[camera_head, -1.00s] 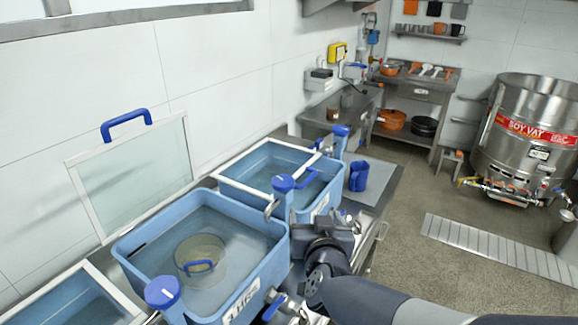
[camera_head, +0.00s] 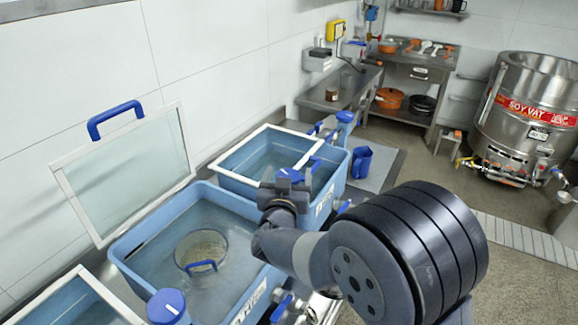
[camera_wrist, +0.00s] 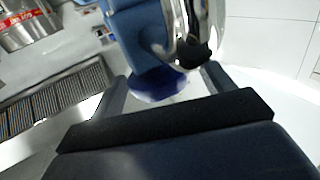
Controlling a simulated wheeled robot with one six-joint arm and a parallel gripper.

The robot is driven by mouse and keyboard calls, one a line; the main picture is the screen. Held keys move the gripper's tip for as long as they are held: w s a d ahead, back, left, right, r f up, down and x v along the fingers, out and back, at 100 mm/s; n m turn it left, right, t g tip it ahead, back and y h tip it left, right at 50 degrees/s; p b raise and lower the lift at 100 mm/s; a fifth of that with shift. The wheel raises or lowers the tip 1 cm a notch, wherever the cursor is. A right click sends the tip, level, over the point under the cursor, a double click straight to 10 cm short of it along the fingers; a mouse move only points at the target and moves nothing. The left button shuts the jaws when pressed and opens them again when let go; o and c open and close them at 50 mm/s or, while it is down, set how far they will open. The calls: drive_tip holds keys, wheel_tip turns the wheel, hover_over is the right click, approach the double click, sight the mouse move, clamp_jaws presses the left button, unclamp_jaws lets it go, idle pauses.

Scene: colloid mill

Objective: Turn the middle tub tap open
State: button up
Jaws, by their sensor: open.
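The middle tub (camera_head: 128,268) is pale blue, holds liquid and has a round container (camera_head: 202,250) with a blue handle in it. A post tap with a round blue knob (camera_head: 291,174) stands at its far right corner, partly hidden by my gripper (camera_head: 284,190). In the wrist view a dark blue round knob (camera_wrist: 158,86) and a curved chrome spout (camera_wrist: 190,30) show close ahead. My gripper (camera_wrist: 163,78) is open, its fingers spread to either side of the knob; I cannot tell whether they touch it. A blue lever (camera_head: 281,308) sits low at the tub's front.
Another blue-knobbed tap (camera_head: 167,306) stands at the near corner. The far tub (camera_head: 225,183) has a white frame on top, with a blue jug (camera_head: 361,162) beyond. A framed glass lid (camera_head: 130,175) leans on the wall.

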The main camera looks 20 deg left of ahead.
drive_tip(key=shift+x, duration=1.15)
drive_tip(key=shift+c, duration=0.6)
drive_tip(key=c, duration=0.9)
drive_tip(key=shift+b, duration=0.3)
